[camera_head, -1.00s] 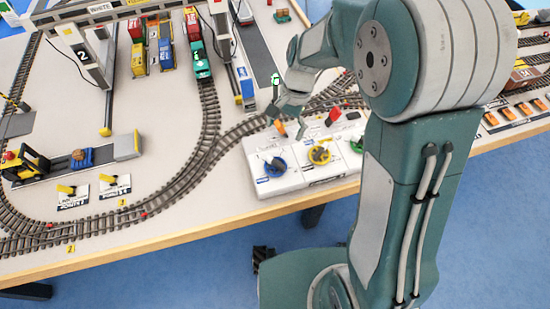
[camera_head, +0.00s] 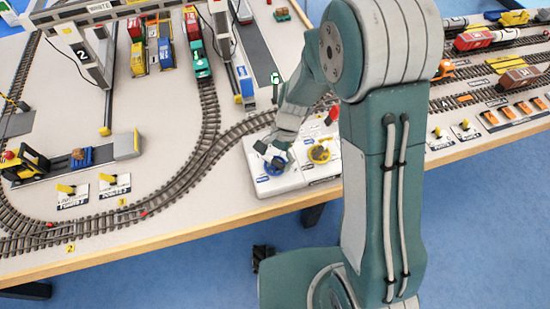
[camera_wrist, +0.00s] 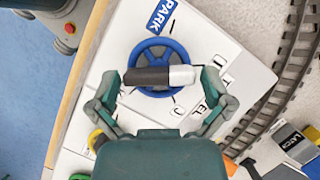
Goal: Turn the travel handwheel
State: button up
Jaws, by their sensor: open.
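The blue handwheel (camera_wrist: 176,54) sits on the white control panel (camera_wrist: 115,48), with a dark and white bar (camera_wrist: 160,76) across it. A blue PARK label and a partly hidden label ending in "EL" are beside it. In the wrist view my gripper (camera_wrist: 166,80) is open, with one finger on each side of the wheel and bar. I cannot tell whether the fingers touch them. In the head view my gripper (camera_head: 270,150) is low over the blue wheel (camera_head: 280,167) and hides part of it.
A yellow handwheel (camera_head: 320,153) is to the right of the blue one, close to my arm. Track (camera_head: 207,150) curves behind the panel. A crane leg (camera_head: 240,80) and wagons stand farther back. The table's front edge (camera_head: 180,228) is near the panel.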

jog(key=c, duration=0.8)
jog(key=shift+n, duration=0.5)
jog(key=n+h, duration=0.1)
jog(key=n, duration=0.2)
jog(key=n+g+h, duration=0.1)
jog(key=n, duration=0.2)
jog(key=n+h, duration=0.1)
jog(key=n, duration=0.2)
jog(key=shift+h, duration=0.4)
jog(key=shift+n+t+h, duration=0.3)
jog(key=shift+n+h, duration=0.3)
jog(key=shift+n, duration=1.3)
